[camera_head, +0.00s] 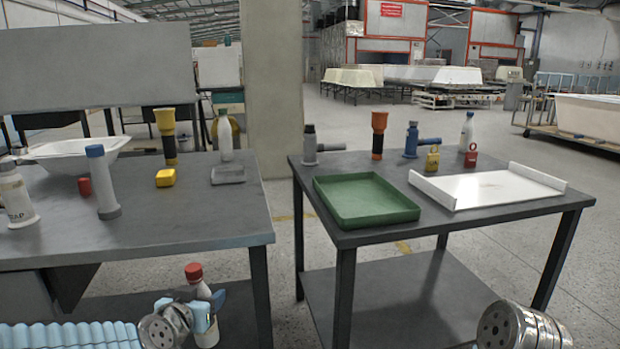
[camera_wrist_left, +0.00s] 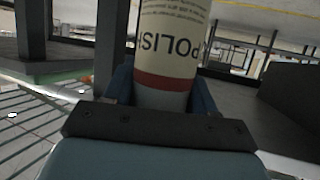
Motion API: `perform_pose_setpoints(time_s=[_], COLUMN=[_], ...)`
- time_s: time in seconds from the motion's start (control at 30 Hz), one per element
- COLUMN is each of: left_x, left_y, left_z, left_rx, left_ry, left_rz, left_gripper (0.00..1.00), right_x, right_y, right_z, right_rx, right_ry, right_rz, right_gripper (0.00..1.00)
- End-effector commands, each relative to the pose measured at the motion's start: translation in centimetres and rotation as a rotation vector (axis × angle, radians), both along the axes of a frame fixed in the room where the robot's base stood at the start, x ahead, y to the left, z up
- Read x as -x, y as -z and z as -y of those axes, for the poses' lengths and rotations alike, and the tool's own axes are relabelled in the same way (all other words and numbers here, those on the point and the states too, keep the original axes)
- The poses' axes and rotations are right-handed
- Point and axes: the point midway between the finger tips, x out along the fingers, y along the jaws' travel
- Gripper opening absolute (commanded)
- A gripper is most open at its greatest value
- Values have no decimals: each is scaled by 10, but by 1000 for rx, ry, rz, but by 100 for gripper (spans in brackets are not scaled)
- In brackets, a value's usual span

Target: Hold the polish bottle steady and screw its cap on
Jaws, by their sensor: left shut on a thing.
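The polish bottle (camera_head: 207,335) is white and upright, in the gap in front of the left table. A red cap (camera_head: 194,271) sits at its top; whether it is fully screwed down I cannot tell. My left gripper (camera_head: 208,309) is shut around the bottle, partly hiding it. In the left wrist view the bottle (camera_wrist_left: 168,66) shows an upside-down label and a red band between the blue fingers (camera_wrist_left: 161,95). At the bottom right only a metal joint of my right arm shows; its gripper is out of view.
The left table (camera_head: 150,228) holds a soap bottle (camera_head: 14,195), a grey cylinder with a blue top (camera_head: 102,184) and a small red piece (camera_head: 85,186). The right table (camera_head: 375,235) holds a green tray (camera_head: 365,200) and a white tray (camera_head: 490,187). A gap separates the tables.

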Motion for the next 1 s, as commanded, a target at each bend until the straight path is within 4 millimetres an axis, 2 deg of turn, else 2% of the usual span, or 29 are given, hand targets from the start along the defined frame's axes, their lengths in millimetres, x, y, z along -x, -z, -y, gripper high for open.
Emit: perform_pose_setpoints(time_s=[0.37, 0.53, 0.8, 1.0], left_x=[-33, -55, -53, -53], left_y=[53, 89, 94, 89], left_z=[12, 20, 26, 23], left_rx=[2, -3, -16, -13], left_ry=[-50, -81, -63, -69], left_rz=[-7, -10, -17, -10], left_gripper=[1, 1, 1, 1], right_x=[0, 0, 0, 0], right_y=[0, 0, 0, 0], right_z=[0, 0, 0, 0], right_rx=[0, 0, 0, 0], right_ry=[0, 0, 0, 0], right_rz=[0, 0, 0, 0], right_gripper=[71, 71, 71, 71])
